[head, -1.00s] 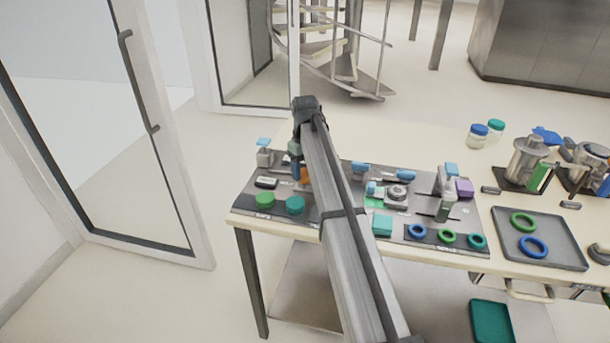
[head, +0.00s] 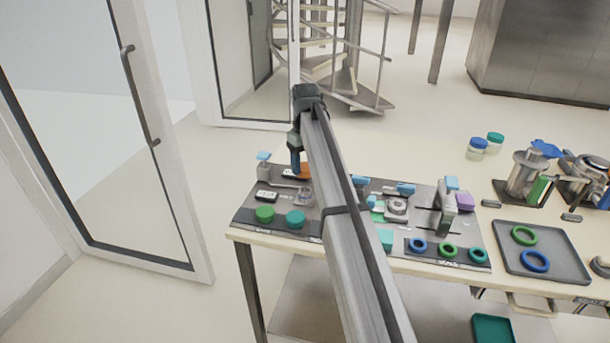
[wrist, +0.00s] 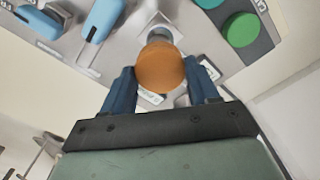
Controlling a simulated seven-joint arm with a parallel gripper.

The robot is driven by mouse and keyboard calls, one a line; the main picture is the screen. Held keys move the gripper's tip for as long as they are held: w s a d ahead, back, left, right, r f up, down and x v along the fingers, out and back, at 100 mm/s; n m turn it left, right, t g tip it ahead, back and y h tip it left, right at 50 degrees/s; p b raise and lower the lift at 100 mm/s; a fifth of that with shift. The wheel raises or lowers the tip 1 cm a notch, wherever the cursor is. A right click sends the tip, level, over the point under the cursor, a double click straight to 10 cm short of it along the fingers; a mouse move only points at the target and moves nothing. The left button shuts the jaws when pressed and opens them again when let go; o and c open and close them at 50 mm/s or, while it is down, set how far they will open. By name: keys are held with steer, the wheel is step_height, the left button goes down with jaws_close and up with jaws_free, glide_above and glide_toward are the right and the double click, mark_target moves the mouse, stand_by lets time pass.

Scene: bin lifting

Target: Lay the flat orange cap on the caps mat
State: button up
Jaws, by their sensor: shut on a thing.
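The flat orange cap (wrist: 160,69) is between the blue fingers of my gripper (wrist: 162,76) in the wrist view. In the head view the orange cap (head: 304,171) shows beside my gripper (head: 299,168), above the back left of the grey work board. My gripper is shut on the cap. The dark caps mat (head: 280,223) lies at the board's front left, with a green cap (head: 265,213) and a teal cap (head: 295,218) on it. My arm hides what lies right of the mat. In the wrist view the caps mat (wrist: 224,13) is at the upper right.
A clear jar-like thing (head: 304,196) stands behind the teal cap. A blue-topped dispenser (head: 264,166) stands at the board's back left. A mat with several rings (head: 447,249) and a grey tray (head: 543,254) lie farther right. The table's left edge is close to the caps mat.

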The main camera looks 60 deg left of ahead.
mark_target(305, 166)
steer(key=shift+r, duration=3.05)
steer(key=s+a+f+n, duration=0.1)
steer(key=s+a+f, duration=0.15)
steer(key=s, duration=0.75)
steer(key=s+a+f+n, duration=0.1)
steer(key=s+f, duration=0.2)
steer(key=s, duration=0.7)
steer(key=shift+m, duration=0.6)
steer(key=shift+w+f, duration=0.1)
steer(key=shift+f, duration=5.2)
steer(key=o, duration=1.1)
steer(key=shift+f, duration=0.15)
steer(key=shift+o, duration=0.2)
